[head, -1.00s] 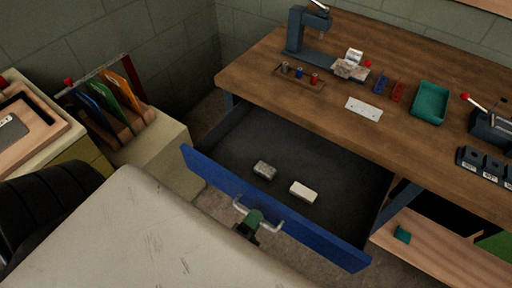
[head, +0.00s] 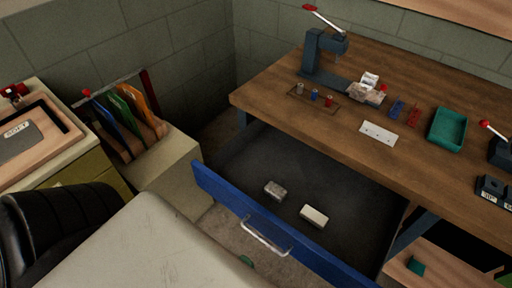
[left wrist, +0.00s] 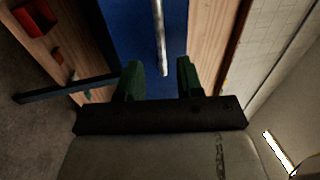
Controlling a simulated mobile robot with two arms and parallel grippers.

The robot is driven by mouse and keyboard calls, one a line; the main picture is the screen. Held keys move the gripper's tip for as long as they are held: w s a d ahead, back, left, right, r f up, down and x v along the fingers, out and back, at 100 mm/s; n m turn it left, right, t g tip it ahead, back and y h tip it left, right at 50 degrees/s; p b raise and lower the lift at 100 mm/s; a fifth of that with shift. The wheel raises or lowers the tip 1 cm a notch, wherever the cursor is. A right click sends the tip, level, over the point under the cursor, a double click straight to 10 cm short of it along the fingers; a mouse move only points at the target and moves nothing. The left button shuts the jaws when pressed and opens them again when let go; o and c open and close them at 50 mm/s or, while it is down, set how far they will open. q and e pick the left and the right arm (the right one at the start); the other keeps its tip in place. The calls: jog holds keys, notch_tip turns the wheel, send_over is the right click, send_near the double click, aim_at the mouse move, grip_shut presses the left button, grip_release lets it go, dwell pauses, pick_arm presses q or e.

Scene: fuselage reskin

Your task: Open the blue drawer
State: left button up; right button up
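The blue drawer (head: 290,232) of the wooden workbench is pulled well out in the head view, its dark interior showing. A silver bar handle (head: 265,240) is on its front. In the left wrist view the drawer front (left wrist: 133,30) and handle (left wrist: 160,38) lie ahead of my left gripper (left wrist: 160,75). The handle ends just short of or near the fingertips. My right gripper is not in view.
A grey block (head: 275,190) and a white block (head: 314,216) lie in the drawer. The workbench top (head: 330,125) holds a press (head: 315,55), a teal tray (head: 448,130) and a white plate (head: 378,133). A cabinet with colored folders (head: 128,115) stands at the left.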

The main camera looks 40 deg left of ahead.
pick_arm(q)
jog(key=shift+s+f, duration=0.15)
jog(key=shift+s, duration=0.55)
jog(key=shift+s+f, duration=0.1)
jog(key=shift+s, duration=0.6)
